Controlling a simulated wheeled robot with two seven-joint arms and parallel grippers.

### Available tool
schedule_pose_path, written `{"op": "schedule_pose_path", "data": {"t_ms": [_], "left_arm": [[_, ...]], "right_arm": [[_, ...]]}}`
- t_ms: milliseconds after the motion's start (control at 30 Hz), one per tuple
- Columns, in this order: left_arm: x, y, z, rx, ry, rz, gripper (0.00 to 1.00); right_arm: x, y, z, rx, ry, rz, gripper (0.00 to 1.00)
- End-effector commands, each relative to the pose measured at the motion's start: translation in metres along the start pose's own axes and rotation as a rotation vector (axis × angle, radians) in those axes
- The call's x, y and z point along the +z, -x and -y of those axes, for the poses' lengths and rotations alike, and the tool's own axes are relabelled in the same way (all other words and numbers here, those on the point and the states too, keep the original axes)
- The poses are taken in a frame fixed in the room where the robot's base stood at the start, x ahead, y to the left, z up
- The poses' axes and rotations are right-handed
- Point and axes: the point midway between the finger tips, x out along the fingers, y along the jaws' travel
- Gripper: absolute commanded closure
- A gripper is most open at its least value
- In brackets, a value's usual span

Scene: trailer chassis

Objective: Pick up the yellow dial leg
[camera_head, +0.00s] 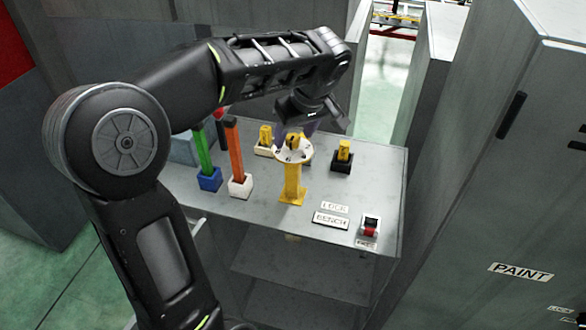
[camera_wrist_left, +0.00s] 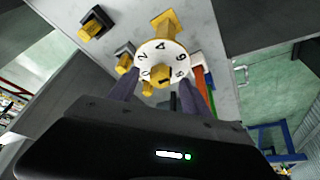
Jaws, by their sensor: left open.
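The yellow dial leg (camera_head: 292,188) stands upright on the grey bench, a yellow post with a round white dial on top. In the left wrist view the numbered dial (camera_wrist_left: 165,58) shows with a yellow knob at its middle. My left gripper (camera_head: 295,128) is just behind and above the dial, pointing down, partly hidden by its own wrist. In the left wrist view its two purple fingers (camera_wrist_left: 160,88) are apart and empty, reaching towards the dial's near edge. I cannot tell whether they touch it. My right gripper is not in view.
On the bench (camera_head: 262,212) stand a green bar in a blue base (camera_head: 209,179), an orange bar in a white base (camera_head: 240,186) and a yellow piece in a black base (camera_head: 342,160). A small red-and-white device (camera_head: 370,226) sits at the front right. A grey PAINT cabinet (camera_head: 490,200) stands right.

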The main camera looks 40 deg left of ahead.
Motion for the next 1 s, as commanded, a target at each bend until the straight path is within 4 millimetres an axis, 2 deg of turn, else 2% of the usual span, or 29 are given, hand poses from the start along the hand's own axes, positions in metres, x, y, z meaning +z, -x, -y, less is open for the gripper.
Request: {"op": "schedule_pose_path", "data": {"t_ms": [100, 667, 1000], "left_arm": [[0.0000, -0.0058, 0.0003, 0.000, 0.000, 0.000, 0.43], [0.0002, -0.0054, 0.0000, 0.001, 0.000, 0.000, 0.44], [0.0002, -0.0053, 0.0000, 0.001, 0.000, 0.000, 0.72]], "right_arm": [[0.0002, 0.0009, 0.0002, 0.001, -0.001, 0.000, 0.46], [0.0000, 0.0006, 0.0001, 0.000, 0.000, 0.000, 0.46], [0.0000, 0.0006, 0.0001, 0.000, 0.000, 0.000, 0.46]]}}
